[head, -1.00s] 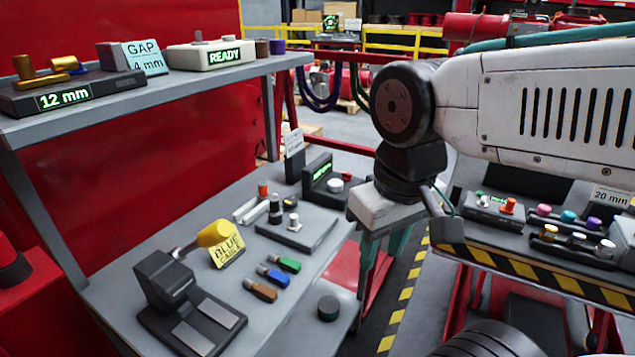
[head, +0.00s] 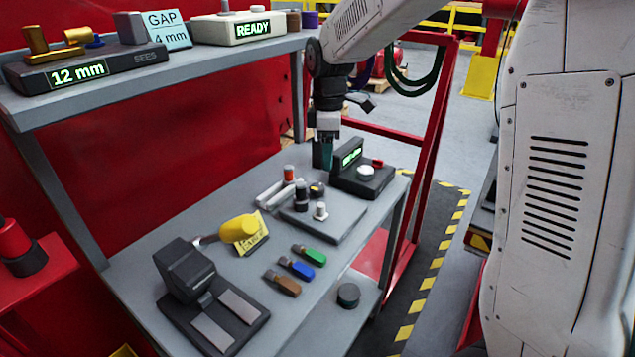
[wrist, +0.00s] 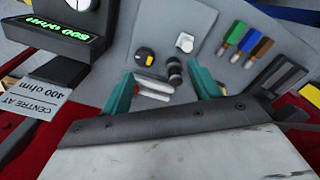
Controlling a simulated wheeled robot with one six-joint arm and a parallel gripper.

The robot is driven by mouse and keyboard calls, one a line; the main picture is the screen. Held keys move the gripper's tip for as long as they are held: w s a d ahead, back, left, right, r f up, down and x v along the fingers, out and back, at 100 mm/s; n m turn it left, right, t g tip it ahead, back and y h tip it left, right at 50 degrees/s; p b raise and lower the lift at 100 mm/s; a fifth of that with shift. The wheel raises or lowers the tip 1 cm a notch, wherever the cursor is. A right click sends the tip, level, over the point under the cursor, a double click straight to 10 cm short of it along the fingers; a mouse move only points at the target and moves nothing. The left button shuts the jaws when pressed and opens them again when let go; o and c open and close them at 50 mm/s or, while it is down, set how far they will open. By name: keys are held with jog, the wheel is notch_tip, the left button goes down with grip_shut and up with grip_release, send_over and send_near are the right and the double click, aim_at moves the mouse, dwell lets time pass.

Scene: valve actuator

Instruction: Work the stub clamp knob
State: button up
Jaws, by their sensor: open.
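A grey plate (head: 335,228) on the lower bench bears a black knob with a yellow mark (head: 316,189), a black post (head: 301,196) and a white-topped post (head: 320,212). I cannot tell from labels which is the stub clamp knob. My gripper (head: 323,160) points down above the bench, behind the plate. In the wrist view its two teal fingers (wrist: 163,89) are apart, with white bars (wrist: 153,88) visible beyond the gap. The yellow-marked knob (wrist: 145,57), black post (wrist: 174,70) and white-topped post (wrist: 185,42) lie ahead of the fingers. Nothing is held.
A black box with a green display (head: 366,176) stands just right of my gripper. Its "CENTRE AT 400 ohm" card (wrist: 38,100) shows in the wrist view. A yellow-handled tool (head: 238,230), coloured plugs (head: 297,267) and a black press (head: 186,270) stand nearer. An upper shelf (head: 200,62) overhangs.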

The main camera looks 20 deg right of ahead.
jog(key=n, duration=0.2)
send_over(317, 186)
jog(key=f, duration=0.4)
jog(key=shift+s+f, duration=0.1)
jog(key=shift+s, duration=0.1)
jog(key=shift+w+f, duration=0.1)
jog(key=shift+f, duration=0.25)
notch_tip(317, 186, down, 7)
jog(key=shift+f, duration=0.1)
jog(key=c, duration=1)
